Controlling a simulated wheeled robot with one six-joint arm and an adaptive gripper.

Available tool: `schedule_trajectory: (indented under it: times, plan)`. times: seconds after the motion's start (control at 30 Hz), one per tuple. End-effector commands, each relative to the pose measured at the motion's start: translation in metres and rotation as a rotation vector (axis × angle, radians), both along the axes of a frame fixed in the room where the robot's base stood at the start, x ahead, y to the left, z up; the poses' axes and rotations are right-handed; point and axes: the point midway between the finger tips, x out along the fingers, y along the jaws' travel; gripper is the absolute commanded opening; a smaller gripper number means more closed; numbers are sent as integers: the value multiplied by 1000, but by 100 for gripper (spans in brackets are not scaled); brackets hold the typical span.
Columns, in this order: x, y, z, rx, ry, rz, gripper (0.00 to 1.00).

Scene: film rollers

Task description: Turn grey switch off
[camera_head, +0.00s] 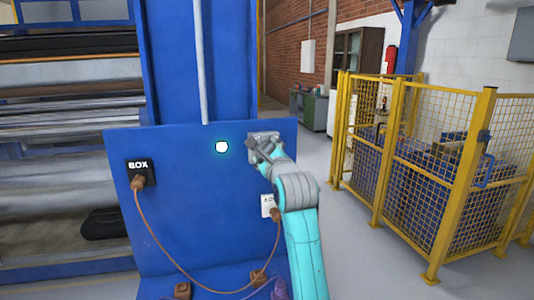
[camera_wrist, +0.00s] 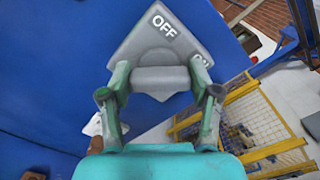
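The grey switch (camera_head: 263,135) is on the upper right of the blue panel in the head view, partly hidden by my gripper (camera_head: 262,150). In the wrist view its square grey plate (camera_wrist: 144,45) shows "OFF" at the top and a partly hidden "ON" at the right. A grey bar-shaped lever (camera_wrist: 161,79) crosses the plate. In the wrist view my gripper (camera_wrist: 160,72) is open, with one finger on each side of the lever. I cannot tell whether the fingers touch it. A round light (camera_head: 222,147) glows white-cyan left of the switch.
The blue panel (camera_head: 190,220) also carries a black "BOX" socket (camera_head: 140,169) and a white socket (camera_head: 268,205), with a brown cable (camera_head: 180,268) looping between plugs. Rollers (camera_head: 70,110) stand at left. A yellow mesh fence (camera_head: 430,150) stands at right, with open floor before it.

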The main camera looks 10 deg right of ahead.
Motion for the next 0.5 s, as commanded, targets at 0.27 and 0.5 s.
schedule_trajectory:
  times: [0.27, 0.5]
  plan:
    - [0, 0, 0, -10, 0, 0, 28]
    - [0, 0, 0, -95, 1, 1, 28]
